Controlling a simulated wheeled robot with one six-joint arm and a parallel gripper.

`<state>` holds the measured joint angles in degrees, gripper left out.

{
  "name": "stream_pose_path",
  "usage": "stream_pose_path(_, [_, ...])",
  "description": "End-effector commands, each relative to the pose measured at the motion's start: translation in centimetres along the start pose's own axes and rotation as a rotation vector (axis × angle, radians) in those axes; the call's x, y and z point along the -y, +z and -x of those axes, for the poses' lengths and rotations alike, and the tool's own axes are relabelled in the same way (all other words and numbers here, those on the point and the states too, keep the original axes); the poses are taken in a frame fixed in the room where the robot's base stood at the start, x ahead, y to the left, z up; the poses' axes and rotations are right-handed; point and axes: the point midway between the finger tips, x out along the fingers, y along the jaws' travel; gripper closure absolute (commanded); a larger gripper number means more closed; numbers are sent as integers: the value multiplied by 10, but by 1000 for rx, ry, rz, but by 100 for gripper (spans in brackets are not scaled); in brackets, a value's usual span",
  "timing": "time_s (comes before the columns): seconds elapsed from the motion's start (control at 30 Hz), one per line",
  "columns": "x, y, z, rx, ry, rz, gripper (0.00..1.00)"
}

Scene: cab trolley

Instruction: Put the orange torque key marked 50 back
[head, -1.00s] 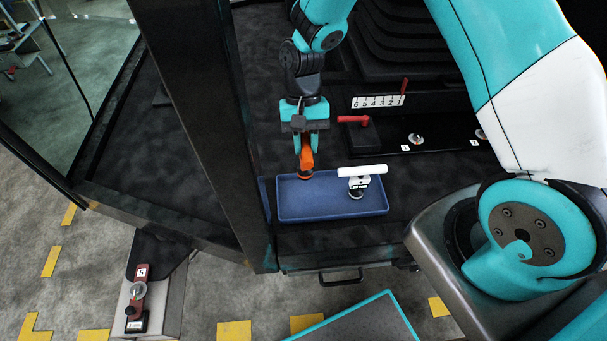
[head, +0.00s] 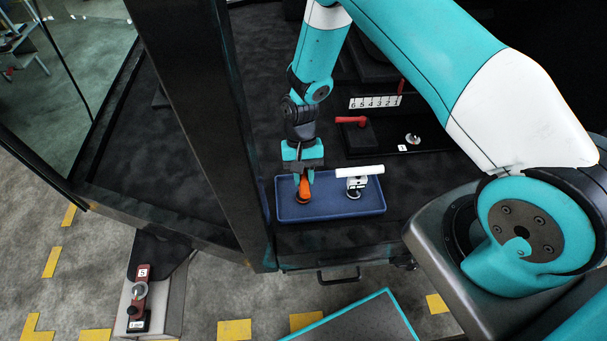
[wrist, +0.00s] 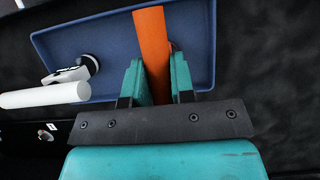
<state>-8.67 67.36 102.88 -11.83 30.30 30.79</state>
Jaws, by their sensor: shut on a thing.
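The orange torque key (head: 303,190) is over the left part of the blue tray (head: 335,211) in the head view. My gripper (head: 303,176) is shut on it from above, and the key's lower end is at or close to the tray floor; I cannot tell if it touches. In the wrist view the orange key (wrist: 152,50) lies between the two teal fingers (wrist: 157,82), with the tray (wrist: 105,30) behind it. No marking on the orange key is readable.
Behind are a red handle (head: 351,120), a numbered plate (head: 375,102) and a black panel with a silver stud (head: 413,138). A dark post (head: 215,120) rises left of the tray. A red device (head: 139,300) sits at lower left.

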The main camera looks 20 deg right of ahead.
Motion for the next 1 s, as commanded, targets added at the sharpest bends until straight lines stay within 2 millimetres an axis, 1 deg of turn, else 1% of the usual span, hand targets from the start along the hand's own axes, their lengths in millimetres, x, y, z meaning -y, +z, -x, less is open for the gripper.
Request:
stream_pose_path(0.1, [0, -2, -4, 0, 0, 0, 100])
stream_pose_path(0.13, [0, -1, -3, 0, 0, 0, 72])
stream_pose_path(0.17, [0, -1, -3, 0, 0, 0, 66])
stream_pose_path(0.2, [0, -1, -3, 1, 0, 0, 56])
stream_pose_path(0.23, [0, -1, -3, 1, 0, 0, 52])
stream_pose_path(0.47, [0, -1, -2, 1, 0, 0, 52])
stream_pose_path(0.63, [0, 0, 7, -1, -1, 0, 52])
stream_pose_path(0.77, [0, -1, 30, -4, -2, 0, 52])
stream_pose_path(0.9, [0, -2, 63, -4, -3, 0, 52])
stream_pose_path(1.0, [0, -1, 84, -3, -3, 1, 52])
